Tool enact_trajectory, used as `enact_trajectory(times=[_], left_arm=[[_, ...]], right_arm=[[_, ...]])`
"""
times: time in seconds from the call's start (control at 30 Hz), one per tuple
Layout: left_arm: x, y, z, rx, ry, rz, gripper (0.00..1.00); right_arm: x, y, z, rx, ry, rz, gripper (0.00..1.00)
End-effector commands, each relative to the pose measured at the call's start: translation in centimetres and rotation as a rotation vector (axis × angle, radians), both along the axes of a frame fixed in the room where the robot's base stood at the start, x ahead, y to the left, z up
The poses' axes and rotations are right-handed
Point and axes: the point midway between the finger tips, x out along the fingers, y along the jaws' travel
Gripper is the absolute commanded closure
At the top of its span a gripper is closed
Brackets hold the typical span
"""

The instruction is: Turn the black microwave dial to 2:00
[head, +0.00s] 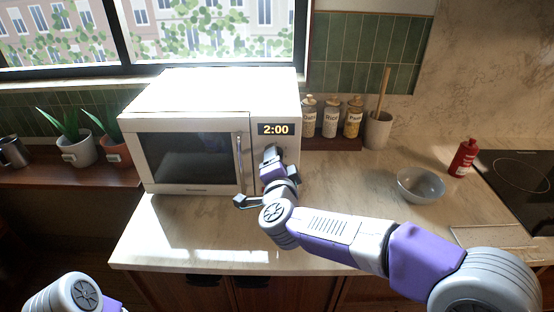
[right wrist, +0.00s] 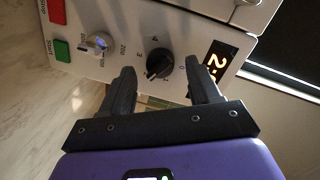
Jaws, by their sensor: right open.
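The white microwave (head: 190,110) stands on the counter with its door shut. Its display (head: 276,129) reads 2:00 in the head view; the right wrist view shows only part of the display (right wrist: 218,60). The black dial (right wrist: 159,64) is on the control panel, with numbers around it. My right gripper (right wrist: 165,74) is open, with one finger on each side of the dial; I cannot tell whether they touch it. In the head view my right gripper (head: 271,155) is at the panel below the display and hides the dial. My left gripper is out of view.
A second, white knob (right wrist: 98,43), a green start button (right wrist: 62,50) and a red button (right wrist: 56,11) share the panel. Labelled jars (head: 331,117), a utensil pot (head: 378,130), a grey bowl (head: 421,185) and a red bottle (head: 463,158) stand to the right.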

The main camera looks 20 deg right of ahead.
Motion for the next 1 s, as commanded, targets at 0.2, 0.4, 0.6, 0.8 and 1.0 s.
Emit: enact_trajectory(times=[0.2,0.4,0.6,0.8,1.0], left_arm=[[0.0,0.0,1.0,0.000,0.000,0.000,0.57],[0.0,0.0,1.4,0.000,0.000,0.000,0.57],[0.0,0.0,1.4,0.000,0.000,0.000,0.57],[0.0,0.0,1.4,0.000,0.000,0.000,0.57],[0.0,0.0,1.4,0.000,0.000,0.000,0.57]], right_arm=[[-3.7,0.8,0.7,0.001,-0.002,0.002,0.38],[-6.0,1.3,0.9,0.001,-0.002,0.001,0.38],[-6.4,1.4,0.8,0.001,-0.002,-0.001,0.38],[-6.4,1.4,0.8,0.001,-0.002,-0.001,0.38],[-6.4,1.4,0.8,0.001,-0.002,-0.001,0.38]])
